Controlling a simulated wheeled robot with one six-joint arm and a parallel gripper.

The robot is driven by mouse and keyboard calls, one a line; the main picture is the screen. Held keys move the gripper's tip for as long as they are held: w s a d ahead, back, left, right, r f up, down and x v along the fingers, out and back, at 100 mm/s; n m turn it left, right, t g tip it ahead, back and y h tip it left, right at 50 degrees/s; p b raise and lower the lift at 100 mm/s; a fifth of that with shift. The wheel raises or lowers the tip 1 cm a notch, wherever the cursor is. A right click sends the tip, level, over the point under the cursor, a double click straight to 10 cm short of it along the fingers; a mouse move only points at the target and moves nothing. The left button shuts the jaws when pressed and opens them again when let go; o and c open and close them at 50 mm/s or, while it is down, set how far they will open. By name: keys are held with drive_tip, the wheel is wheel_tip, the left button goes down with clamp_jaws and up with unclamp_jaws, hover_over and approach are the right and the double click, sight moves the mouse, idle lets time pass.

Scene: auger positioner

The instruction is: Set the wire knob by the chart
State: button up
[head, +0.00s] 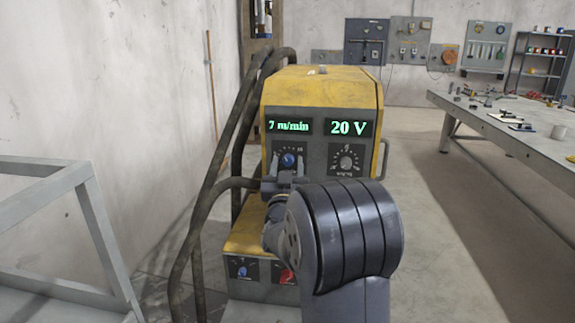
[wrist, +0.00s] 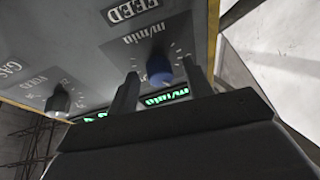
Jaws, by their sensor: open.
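The yellow welding machine (head: 322,86) stands ahead of me. Its left display (head: 289,126) reads 7 m/min and its right display (head: 348,128) reads 20 V. The blue wire knob (head: 288,160) sits under the left display. In the wrist view the wire knob (wrist: 159,68) is on a panel marked FEED and m/min. My gripper (head: 285,179) is in front of this knob and slightly below it. In the wrist view my gripper (wrist: 160,72) is open, with the knob showing between its fingertips. I cannot tell whether they touch it. I cannot make out a chart.
A grey voltage knob (head: 347,162) is to the right on the same panel. A blue knob (head: 242,271) and a red one (head: 284,275) are lower down. Dark hoses (head: 218,178) hang at the left, near a grey frame (head: 45,215). A workbench (head: 500,128) stands right.

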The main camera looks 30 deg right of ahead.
drive_tip(key=c, duration=1)
drive_tip(key=shift+d+n+y+b, duration=0.1)
drive_tip(key=shift+n+y+b, duration=0.3)
drive_tip(key=shift+n, duration=0.2)
drive_tip(key=n+y+b, duration=0.1)
drive_tip(key=n, duration=0.1)
drive_tip(key=n+t+y+b, duration=0.1)
drive_tip(key=n+b, duration=0.1)
drive_tip(key=n, duration=0.1)
drive_tip(key=shift+s+d+y, duration=0.1)
drive_tip(key=shift+y, duration=0.2)
drive_tip(key=n+y+b, duration=0.1)
drive_tip(key=n, duration=0.2)
drive_tip(key=n+y+b, duration=0.1)
drive_tip(key=n+y, duration=0.1)
drive_tip(key=n, duration=0.2)
drive_tip(key=shift+r, duration=0.2)
drive_tip(key=o, duration=1)
